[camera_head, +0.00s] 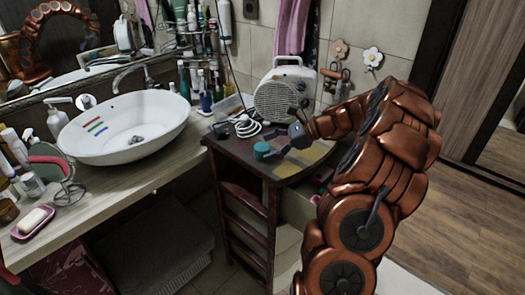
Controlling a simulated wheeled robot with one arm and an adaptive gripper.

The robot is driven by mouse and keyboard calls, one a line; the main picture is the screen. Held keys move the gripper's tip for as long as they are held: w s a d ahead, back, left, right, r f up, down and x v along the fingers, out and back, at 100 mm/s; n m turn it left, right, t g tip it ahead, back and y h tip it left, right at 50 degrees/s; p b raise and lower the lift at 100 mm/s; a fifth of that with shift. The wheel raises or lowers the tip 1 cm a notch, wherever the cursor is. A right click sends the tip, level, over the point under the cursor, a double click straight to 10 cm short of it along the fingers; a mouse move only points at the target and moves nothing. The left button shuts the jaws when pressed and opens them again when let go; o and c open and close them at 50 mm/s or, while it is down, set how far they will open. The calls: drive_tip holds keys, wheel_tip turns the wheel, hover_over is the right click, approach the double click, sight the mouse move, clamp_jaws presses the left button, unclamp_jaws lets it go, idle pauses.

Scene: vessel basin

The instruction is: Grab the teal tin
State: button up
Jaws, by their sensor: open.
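The teal tin (262,150) is a small cylinder standing on the dark wooden side table (237,165), near its left front edge. My gripper (280,150) is open just to the right of the tin, with its fingers pointing towards it. The fingertips are small in the head view, and I cannot tell whether they touch the tin. My copper-coloured arm reaches in from the right. The arm hides part of the table's right side.
A white fan heater (285,92) and a coiled white cable (246,127) are behind the tin. A yellow cloth-like patch (300,158) lies on the table to its right. The white basin (125,127) is on the counter at left. Wooden floor (475,200) is open at right.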

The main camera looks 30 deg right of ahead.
sight(262, 150)
drive_tip(key=d, duration=0.1)
drive_tip(key=d+m+t, duration=0.1)
drive_tip(key=d, duration=0.1)
drive_tip(key=d+f+m, duration=0.1)
drive_tip(key=d, duration=0.1)
drive_tip(key=shift+d+f+t, duration=0.1)
drive_tip(key=shift+d+t, duration=0.1)
drive_tip(key=shift+t, duration=0.1)
drive_tip(key=shift+w+f, duration=0.1)
drive_tip(key=p+x, duration=0.3)
drive_tip(key=x, duration=0.3)
drive_tip(key=shift+w+a+f, duration=0.2)
drive_tip(key=shift+w, duration=0.1)
drive_tip(key=shift+w+a+f, duration=0.15)
drive_tip(key=shift+w+f, duration=0.05)
drive_tip(key=shift+f, duration=0.05)
drive_tip(key=shift+c, duration=0.4)
drive_tip(key=c, duration=1.2)
